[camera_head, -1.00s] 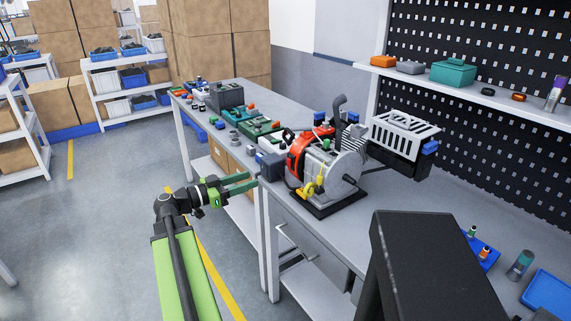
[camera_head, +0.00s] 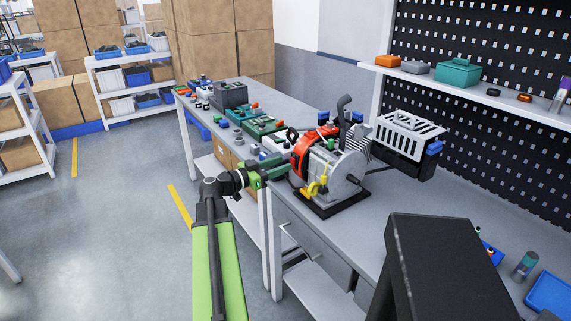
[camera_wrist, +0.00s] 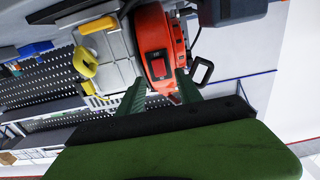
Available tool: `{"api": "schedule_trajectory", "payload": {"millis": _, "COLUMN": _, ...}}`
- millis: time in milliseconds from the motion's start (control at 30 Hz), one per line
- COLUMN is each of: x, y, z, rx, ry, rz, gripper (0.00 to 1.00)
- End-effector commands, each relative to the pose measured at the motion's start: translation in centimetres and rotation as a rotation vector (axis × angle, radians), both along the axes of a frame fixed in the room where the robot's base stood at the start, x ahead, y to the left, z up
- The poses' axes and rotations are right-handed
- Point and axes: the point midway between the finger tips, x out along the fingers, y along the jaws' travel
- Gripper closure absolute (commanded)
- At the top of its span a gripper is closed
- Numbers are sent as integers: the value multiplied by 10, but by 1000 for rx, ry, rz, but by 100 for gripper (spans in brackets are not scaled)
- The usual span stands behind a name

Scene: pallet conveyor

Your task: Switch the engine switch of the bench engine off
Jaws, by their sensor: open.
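The bench engine (camera_head: 345,172) stands on the workbench, with a grey body, a red-orange housing and a yellow part low on its front. In the wrist view its red housing (camera_wrist: 155,30) is upside down near the top middle. A red rocker, the engine switch (camera_wrist: 159,67), sits in a dark frame on that housing. My gripper (camera_head: 284,170) is beside the engine's left side in the head view. In the wrist view its two green fingers (camera_wrist: 160,90) are apart and empty, with the switch between and just beyond their tips. I cannot tell whether they touch the housing. The switch is hidden in the head view.
The workbench (camera_head: 300,207) runs from back left to front right. Several green and grey parts (camera_head: 262,125) lie left of the engine. A white slotted guard (camera_head: 408,130) rises at its right. The floor (camera_head: 120,220) left of the bench is clear.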

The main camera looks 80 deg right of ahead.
Motion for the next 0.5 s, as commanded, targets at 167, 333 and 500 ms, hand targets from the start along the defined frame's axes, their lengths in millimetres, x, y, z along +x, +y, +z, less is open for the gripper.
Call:
{"api": "schedule_trajectory", "payload": {"millis": 167, "x": -18, "y": -17, "z": 0, "rx": 0, "ry": 0, "rz": -2, "gripper": 58}}
{"api": "schedule_trajectory", "payload": {"millis": 333, "x": -22, "y": -20, "z": 0, "rx": 0, "ry": 0, "rz": 1, "gripper": 58}}
{"api": "schedule_trajectory", "payload": {"millis": 500, "x": -21, "y": -20, "z": 0, "rx": 0, "ry": 0, "rz": 1, "gripper": 58}}
